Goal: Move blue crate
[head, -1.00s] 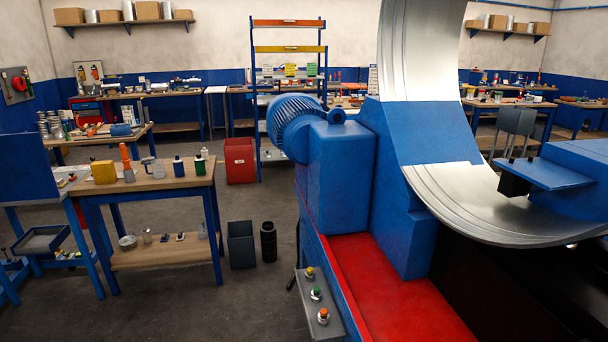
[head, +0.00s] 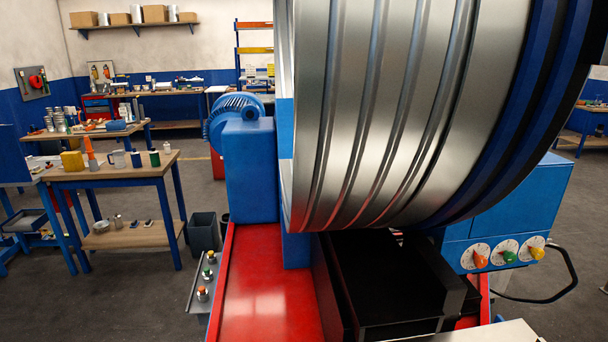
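I cannot make out a clear blue crate in the head view. A shallow blue-edged tray (head: 24,221) sits low at the far left, but I cannot tell whether it is a crate. Neither of my grippers is in view.
A large ribbed metal duct (head: 400,110) fills the upper middle and right, above a red machine bed (head: 262,300). A blue control box (head: 520,215) with knobs stands right. A wooden workbench (head: 115,172) and a dark bin (head: 203,232) stand left. Open floor (head: 120,305) lies at lower left.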

